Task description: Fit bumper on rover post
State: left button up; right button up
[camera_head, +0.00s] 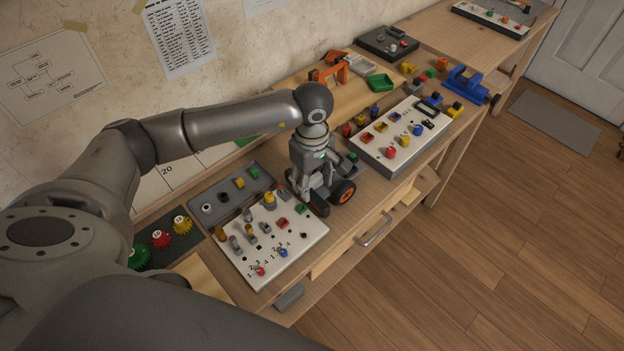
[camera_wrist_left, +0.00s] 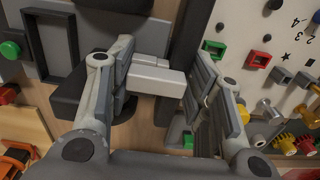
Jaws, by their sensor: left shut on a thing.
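My left gripper (camera_head: 316,194) reaches down to the worktop between the two white boards. In the left wrist view its fingers (camera_wrist_left: 160,85) are shut on a light grey block (camera_wrist_left: 157,77); I cannot tell for sure that this is the bumper. The rover is mostly hidden behind the gripper in the head view; a black wheel with an orange hub (camera_head: 344,191) shows just right of the fingers. The rover's post cannot be made out, nor whether the block touches the rover. My right gripper is not in view.
A white board with pegs and knobs (camera_head: 262,262) lies left of the gripper, a grey tray (camera_head: 222,208) behind it. A white panel with coloured buttons (camera_head: 376,157) stands to the right. A drawer handle (camera_head: 375,232) protrudes below.

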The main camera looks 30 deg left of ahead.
aim_at(312, 178)
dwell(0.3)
pick_arm(q)
jog(key=o, duration=1)
jog(key=shift+o, duration=0.2)
jog(key=o, duration=0.4)
jog(key=shift+r, duration=0.15)
jog(key=shift+r+p, duration=1.75)
jog(key=shift+r, duration=1.6)
